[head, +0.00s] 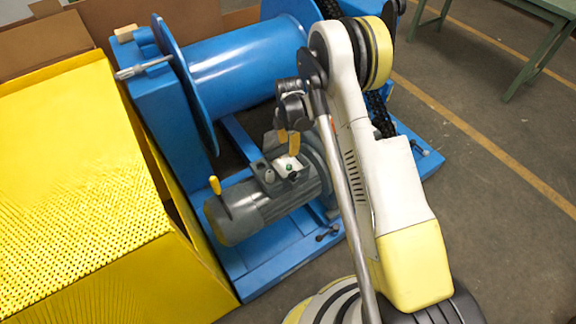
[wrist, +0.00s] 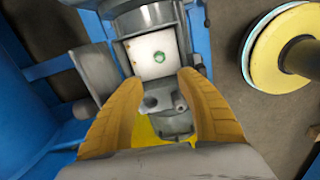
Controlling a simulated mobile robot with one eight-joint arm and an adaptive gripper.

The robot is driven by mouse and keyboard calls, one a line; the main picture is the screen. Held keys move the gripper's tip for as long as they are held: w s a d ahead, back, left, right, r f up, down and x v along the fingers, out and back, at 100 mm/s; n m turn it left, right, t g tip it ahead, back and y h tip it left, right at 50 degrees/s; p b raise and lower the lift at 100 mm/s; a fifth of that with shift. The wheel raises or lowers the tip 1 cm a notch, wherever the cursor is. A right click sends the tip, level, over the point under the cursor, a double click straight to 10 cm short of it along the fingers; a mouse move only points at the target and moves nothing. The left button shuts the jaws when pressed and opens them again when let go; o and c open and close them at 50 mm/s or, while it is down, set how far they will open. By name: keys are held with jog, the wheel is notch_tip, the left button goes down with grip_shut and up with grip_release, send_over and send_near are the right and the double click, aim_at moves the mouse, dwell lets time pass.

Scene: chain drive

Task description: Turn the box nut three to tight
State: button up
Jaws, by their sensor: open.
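The grey motor (head: 262,204) lies on the blue frame, with a small box on its top. The box's pale face (head: 285,162) shows below my gripper, with a green spot on it. In the wrist view the pale face (wrist: 146,61) is clearer and carries a small green nut-like piece (wrist: 159,57). I cannot tell which nut is number three. My gripper (head: 288,140) has yellow fingers and hangs above the box. In the wrist view my gripper (wrist: 158,80) is open, its tips apart just below the green piece. Contact with the box cannot be told.
A blue drum (head: 232,62) stands behind the motor. A yellow perforated cover (head: 75,170) is at the left. A yellow lever (head: 215,185) stands up by the motor. A black chain (head: 379,113) runs behind my arm. Open floor (head: 480,190) lies to the right.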

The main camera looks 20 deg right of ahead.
aim_at(288, 167)
jog(key=shift+n, duration=0.4)
notch_tip(288, 167, down, 13)
jog(key=b, duration=0.4)
jog(key=shift+w, duration=0.1)
grip_shut()
